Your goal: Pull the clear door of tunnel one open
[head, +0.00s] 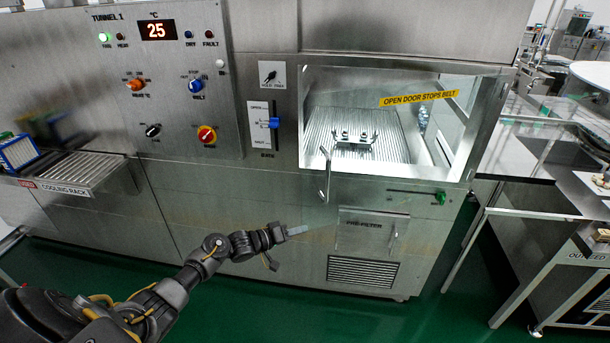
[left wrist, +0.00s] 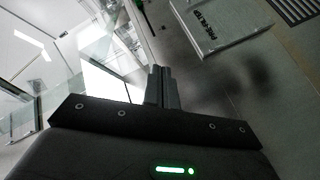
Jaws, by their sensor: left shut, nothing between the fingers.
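The clear door (head: 375,95) of tunnel one covers a lit chamber in the steel machine. It carries a yellow "OPEN DOOR STOPS BELT" label (head: 418,98). I cannot tell whether it stands slightly ajar. Its upright metal handle (head: 325,176) is at the lower left of the window. My left gripper (head: 303,230) is shut and empty, below and slightly left of the handle and apart from it in the head view. Its closed fingers (left wrist: 162,86) show in the left wrist view, with clear glazing to their left. The handle is not clear there. My right gripper is not in view.
A pre-filter panel (head: 372,232) is right of my left gripper; it also shows in the left wrist view (left wrist: 220,25). A cooling rack (head: 85,170) juts out at left. Green floor lies in front.

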